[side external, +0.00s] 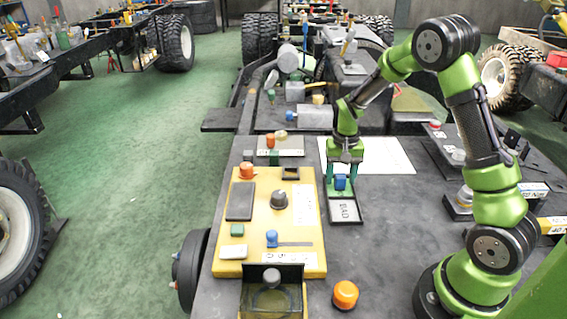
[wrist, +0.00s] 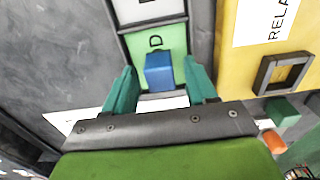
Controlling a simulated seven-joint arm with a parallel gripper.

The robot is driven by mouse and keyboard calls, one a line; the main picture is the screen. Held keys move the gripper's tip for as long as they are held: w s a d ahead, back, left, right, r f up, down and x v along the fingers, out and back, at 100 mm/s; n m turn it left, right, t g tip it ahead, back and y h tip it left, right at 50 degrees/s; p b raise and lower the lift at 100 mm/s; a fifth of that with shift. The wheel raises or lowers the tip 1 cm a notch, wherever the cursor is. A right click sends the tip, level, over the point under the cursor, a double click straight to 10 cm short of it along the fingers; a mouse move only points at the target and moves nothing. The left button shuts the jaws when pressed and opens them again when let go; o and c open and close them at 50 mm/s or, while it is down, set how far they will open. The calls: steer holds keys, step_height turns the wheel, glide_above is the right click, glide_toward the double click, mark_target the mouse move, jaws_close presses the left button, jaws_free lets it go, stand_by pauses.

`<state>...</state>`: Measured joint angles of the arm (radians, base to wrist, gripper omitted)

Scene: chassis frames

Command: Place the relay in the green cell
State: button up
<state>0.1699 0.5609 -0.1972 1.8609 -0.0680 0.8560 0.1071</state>
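The relay appears to be the blue block (wrist: 159,72), between my gripper's fingers in the wrist view. It also shows in the side view (side external: 340,182). It is over or in the green cell (wrist: 176,38) of a small tray and covers part of its label; a letter D shows. Whether it rests on the floor is hard to tell. My gripper (wrist: 158,74) has its green fingers apart, with a gap on each side of the block. In the side view my gripper (side external: 342,180) is low at the tray. A pale cell marked BAD (side external: 344,209) adjoins the green cell.
A yellow board (side external: 255,258) lies left of the tray, with a black knob (side external: 279,199), an empty dark square frame (wrist: 262,76), and several small parts. An orange button (side external: 345,293) stands in front. White paper (side external: 385,153) lies behind my gripper. The dark bench right of the tray is clear.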

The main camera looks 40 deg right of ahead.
mark_target(341, 175)
steer(key=s+a+r+n+t, duration=0.1)
steer(key=a+r, duration=0.2)
steer(key=r, duration=0.6)
steer(key=s+a+r+t, duration=0.1)
steer(key=s+a+r, duration=0.1)
steer(key=r, duration=0.7)
steer(key=s+a+r+n+t+y, duration=0.1)
steer(key=s+a+r+n+t, duration=0.1)
steer(key=s+a, duration=0.3)
steer(key=s+a+r+n+t+y, duration=0.1)
steer(key=s+a+r+n+t, duration=0.1)
steer(key=s+a, duration=0.4)
steer(key=shift+s+a+t, duration=0.3)
steer(key=shift+s+t, duration=0.3)
steer(key=shift+s, duration=0.2)
steer(key=shift+r, duration=0.15)
